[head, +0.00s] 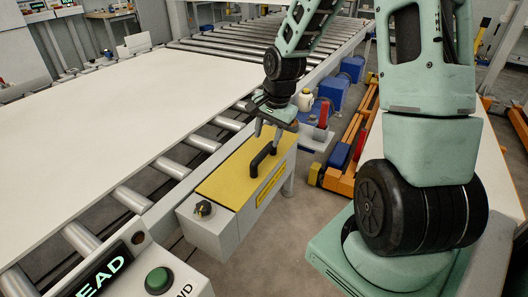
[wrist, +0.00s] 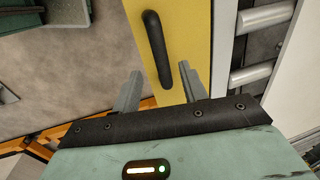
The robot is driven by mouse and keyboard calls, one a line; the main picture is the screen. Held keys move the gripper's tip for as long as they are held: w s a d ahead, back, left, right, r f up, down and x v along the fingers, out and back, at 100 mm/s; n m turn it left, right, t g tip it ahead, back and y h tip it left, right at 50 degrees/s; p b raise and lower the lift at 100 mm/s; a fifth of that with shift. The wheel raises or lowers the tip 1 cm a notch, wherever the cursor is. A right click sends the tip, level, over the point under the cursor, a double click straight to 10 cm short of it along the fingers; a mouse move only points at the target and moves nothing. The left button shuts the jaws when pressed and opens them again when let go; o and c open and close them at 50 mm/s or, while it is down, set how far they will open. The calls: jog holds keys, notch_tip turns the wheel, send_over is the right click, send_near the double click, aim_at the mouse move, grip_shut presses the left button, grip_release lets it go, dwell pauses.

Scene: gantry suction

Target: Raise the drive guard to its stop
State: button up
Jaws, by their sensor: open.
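The drive guard is a yellow lid (head: 222,182) on a grey box beside the roller conveyor, and it lies flat. A black bar handle (head: 262,158) stands on it. In the wrist view the handle (wrist: 157,48) runs lengthwise on the yellow lid (wrist: 185,25). My gripper (head: 267,130) is above the far part of the lid, close to the handle. In the wrist view its fingers (wrist: 160,85) are open, with the handle's near end between them in the picture. I cannot tell whether they touch it. The guard's stop cannot be made out.
A black knob (head: 203,208) is on the box's near end. A green button (head: 158,280) and a lit display (head: 100,275) are in front. A large white panel (head: 100,130) lies on the rollers. Blue motors and a red-handled part (head: 323,113) stand beyond the box.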

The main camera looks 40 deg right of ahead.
aim_at(263, 152)
jog(key=f, duration=0.4)
jog(key=w+f, duration=0.1)
jog(key=f, duration=0.1)
jog(key=shift+a+f+b, duration=0.1)
jog(key=shift+a+b, duration=0.1)
jog(key=shift+b, duration=0.1)
grip_shut()
